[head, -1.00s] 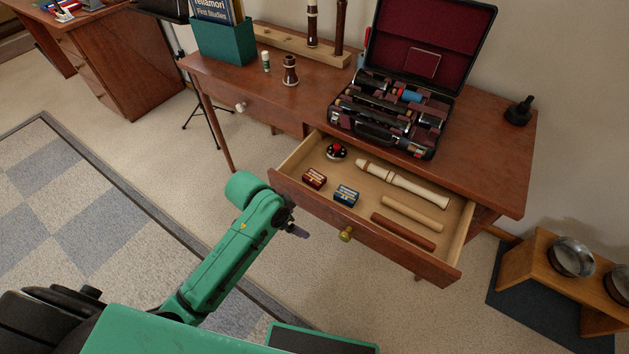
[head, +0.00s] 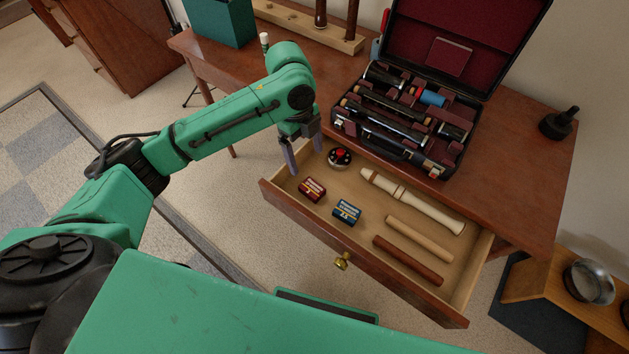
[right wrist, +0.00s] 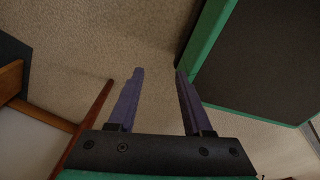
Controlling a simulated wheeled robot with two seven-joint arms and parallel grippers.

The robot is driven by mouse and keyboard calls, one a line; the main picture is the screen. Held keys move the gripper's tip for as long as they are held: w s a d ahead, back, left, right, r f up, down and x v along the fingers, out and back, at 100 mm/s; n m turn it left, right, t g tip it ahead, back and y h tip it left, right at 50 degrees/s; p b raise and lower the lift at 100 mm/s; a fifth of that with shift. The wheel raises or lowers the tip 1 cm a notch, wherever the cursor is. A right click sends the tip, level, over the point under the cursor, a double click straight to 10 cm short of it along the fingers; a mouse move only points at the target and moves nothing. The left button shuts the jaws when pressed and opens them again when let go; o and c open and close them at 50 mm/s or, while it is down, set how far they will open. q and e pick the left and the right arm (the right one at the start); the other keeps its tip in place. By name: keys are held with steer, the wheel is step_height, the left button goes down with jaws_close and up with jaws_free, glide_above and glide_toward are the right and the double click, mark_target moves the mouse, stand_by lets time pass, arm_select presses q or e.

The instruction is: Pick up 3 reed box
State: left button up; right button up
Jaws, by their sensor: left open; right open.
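Two small reed boxes lie in the open drawer: a dark red box (head: 312,189) at the left and a blue box (head: 347,212) to its right. Both have pale labels whose numbers are too small to read surely. My left gripper (head: 305,160) is open and empty, pointing down over the drawer's back left corner. It is above and behind the red box, apart from it. My right gripper (right wrist: 159,74) is open and empty in the right wrist view, above bare carpet. It does not show in the head view.
The drawer (head: 364,268) also holds a black round item with a red top (head: 339,157), a cream recorder piece (head: 412,201), a light rod (head: 419,238) and a brown rod (head: 407,260). An open instrument case (head: 437,173) stands on the desk just behind.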

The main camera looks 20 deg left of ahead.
arm_select(q)
glide_above(312, 187)
steer(key=f, duration=0.3)
steer(key=a+f, duration=0.1)
steer(key=f, duration=0.1)
steer(key=shift+w+f, duration=0.15)
steer(key=shift+f, duration=0.2)
steer(key=f, duration=0.5)
steer(key=shift+s+d+f, duration=0.2)
steer(key=shift+d+f, duration=0.1)
steer(key=shift+d, duration=0.1)
steer(key=c, duration=1.4)
arm_select(e)
steer(key=shift+s+a+f, duration=0.15)
steer(key=shift+s+f, duration=0.2)
steer(key=shift+s, duration=0.2)
arm_select(q)
steer(key=shift+r, duration=0.15)
